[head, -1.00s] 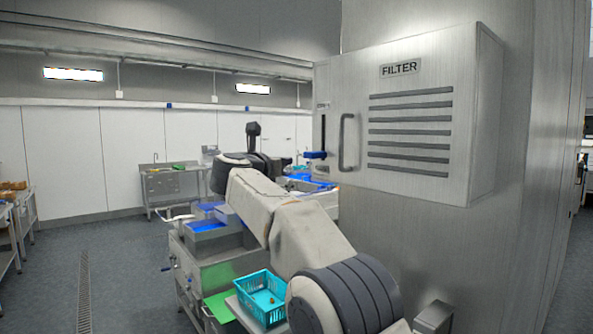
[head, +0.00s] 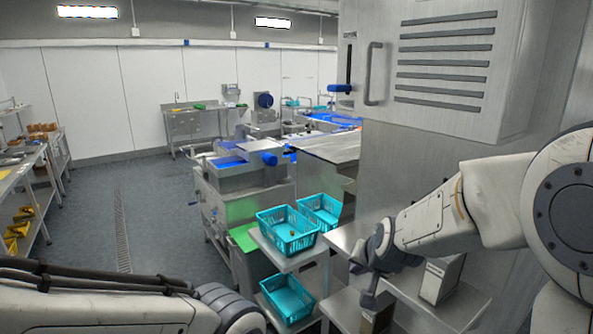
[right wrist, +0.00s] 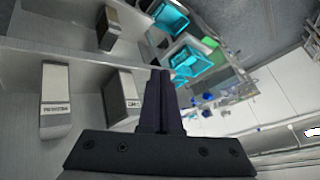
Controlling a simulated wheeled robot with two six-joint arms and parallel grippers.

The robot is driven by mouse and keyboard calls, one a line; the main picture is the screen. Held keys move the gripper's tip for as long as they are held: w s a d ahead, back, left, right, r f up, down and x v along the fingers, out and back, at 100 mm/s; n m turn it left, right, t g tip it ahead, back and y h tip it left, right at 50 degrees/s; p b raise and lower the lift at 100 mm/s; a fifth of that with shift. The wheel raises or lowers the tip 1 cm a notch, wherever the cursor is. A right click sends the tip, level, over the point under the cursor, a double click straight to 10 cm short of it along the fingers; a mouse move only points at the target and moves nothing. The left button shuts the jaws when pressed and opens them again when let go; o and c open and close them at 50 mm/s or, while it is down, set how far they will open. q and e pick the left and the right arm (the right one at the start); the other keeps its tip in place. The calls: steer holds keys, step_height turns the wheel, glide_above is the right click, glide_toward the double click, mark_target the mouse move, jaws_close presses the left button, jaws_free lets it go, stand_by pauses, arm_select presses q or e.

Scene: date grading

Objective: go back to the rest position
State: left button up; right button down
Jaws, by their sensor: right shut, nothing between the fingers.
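My right gripper (head: 368,298) hangs at the end of my right arm, in front of the steel shelves at the lower right of the head view. In the right wrist view its dark fingers (right wrist: 161,85) lie together with nothing between them. My left arm crosses the lower left of the head view; its gripper is outside the picture.
Steel shelves (head: 462,308) with a grey box (head: 440,281) are close to my right gripper. Turquoise crates (head: 287,247) stand on a rack left of it. A big steel filter cabinet (head: 520,75) rises at the right. The floor at left is clear.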

steer(key=s+d+f+n+g+h, duration=0.1)
steer(key=s+d+f+n+g, duration=0.2)
steer(key=s, duration=0.5)
steer(key=s+d+f+n+g, duration=0.2)
steer(key=s+f, duration=0.3)
steer(key=s, duration=0.4)
steer(key=s+a+n+g+b, duration=0.3)
steer(key=s+a+n+b, duration=0.2)
steer(key=s+a, duration=0.8)
steer(key=shift+s+a+r+n+y, duration=0.2)
steer(key=shift+s+a+n+y, duration=0.25)
steer(key=shift+n, duration=0.65)
